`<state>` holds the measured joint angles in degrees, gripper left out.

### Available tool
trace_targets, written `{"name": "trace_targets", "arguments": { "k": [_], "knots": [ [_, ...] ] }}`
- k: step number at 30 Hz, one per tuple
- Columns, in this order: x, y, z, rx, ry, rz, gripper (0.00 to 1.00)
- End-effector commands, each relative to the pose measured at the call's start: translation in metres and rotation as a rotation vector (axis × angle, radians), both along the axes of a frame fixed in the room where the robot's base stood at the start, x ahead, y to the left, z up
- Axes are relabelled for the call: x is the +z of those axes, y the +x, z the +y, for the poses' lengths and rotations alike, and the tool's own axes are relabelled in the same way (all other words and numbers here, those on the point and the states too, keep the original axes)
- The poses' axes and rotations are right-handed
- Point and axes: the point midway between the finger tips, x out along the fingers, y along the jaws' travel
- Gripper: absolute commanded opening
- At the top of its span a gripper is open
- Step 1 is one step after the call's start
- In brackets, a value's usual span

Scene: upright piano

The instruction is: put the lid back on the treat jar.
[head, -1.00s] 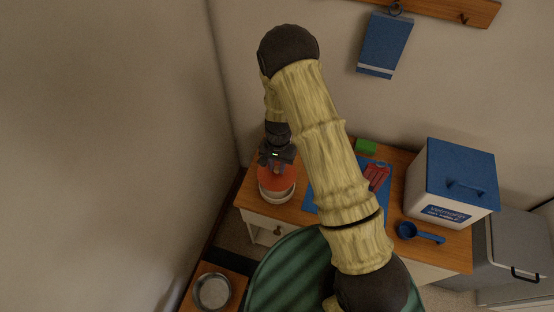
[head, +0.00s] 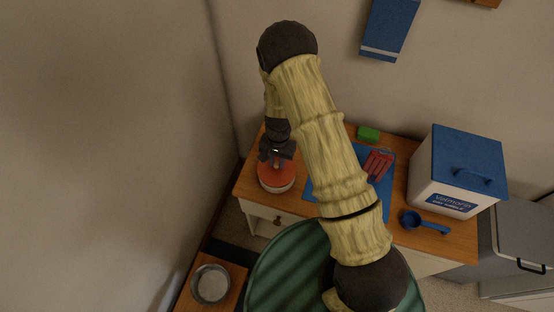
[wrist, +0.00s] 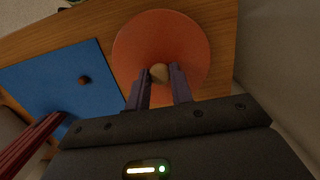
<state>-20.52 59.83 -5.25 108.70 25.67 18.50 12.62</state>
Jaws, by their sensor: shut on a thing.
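The orange-red lid (head: 277,174) is a round disc at the left end of the wooden cabinet top. It sits over the pale treat jar (head: 279,189), of which only a thin band shows below the lid's edge. My gripper (head: 276,161) points down onto the lid from above. In the wrist view the lid (wrist: 140,62) shows from above, and my gripper (wrist: 162,78) is shut on its tan knob (wrist: 159,73). The jar is hidden under the lid there, so I cannot tell whether the lid is fully seated.
A blue mat (head: 374,203) lies right of the jar, with a red object (head: 379,164) on it. A green block (head: 368,134), a blue scoop (head: 411,220) and a white bin with a blue lid (head: 460,160) stand farther along. A metal bowl (head: 211,285) sits lower left.

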Motion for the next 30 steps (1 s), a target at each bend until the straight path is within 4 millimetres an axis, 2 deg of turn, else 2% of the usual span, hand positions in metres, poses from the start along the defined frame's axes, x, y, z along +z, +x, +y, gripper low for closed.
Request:
{"name": "trace_targets", "arguments": {
  "k": [1,6,30],
  "knots": [
    [-0.0063,0.0002,0.0,0.0,0.0,0.0,0.0],
    [-0.0124,0.0005,-0.0001,0.0,0.0,-0.001,0.0],
    [-0.0121,-0.0006,-0.0001,0.0,0.0,0.0,0.0]
  ]
}}
